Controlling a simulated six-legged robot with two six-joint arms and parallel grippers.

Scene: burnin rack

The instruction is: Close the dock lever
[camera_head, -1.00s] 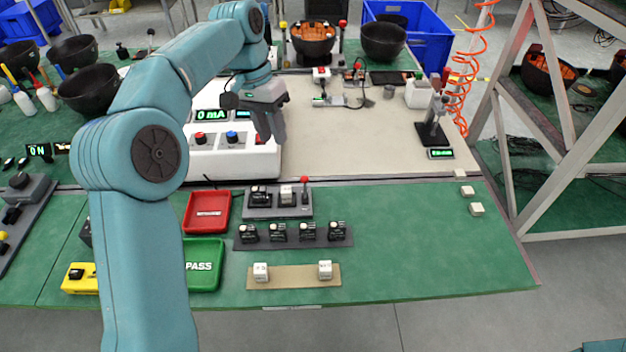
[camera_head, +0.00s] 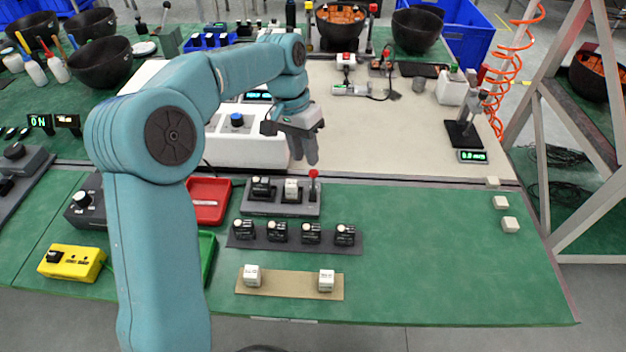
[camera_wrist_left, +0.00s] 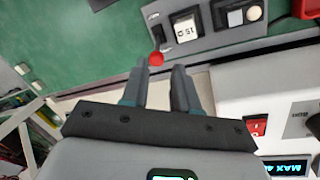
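The grey dock (camera_head: 258,208) stands on the green bench, with a black module and a white block seated in it. The dock lever with its red ball knob (camera_head: 314,173) stands upright at the dock's right end. In the left wrist view the red knob (camera_wrist_left: 157,58) lies just beyond the fingertips, near the left finger. My left gripper (camera_head: 303,160) is above and behind the dock, close to the knob. Its fingers (camera_wrist_left: 164,68) are apart with nothing between them; I cannot tell whether one touches the knob. My right gripper is out of view.
A white instrument box (camera_head: 240,150) stands behind the dock, left of my gripper. A dark strip with several black modules (camera_head: 278,232) lies in front. A red tray (camera_head: 211,190) is at the left. The green bench right of the dock is mostly clear.

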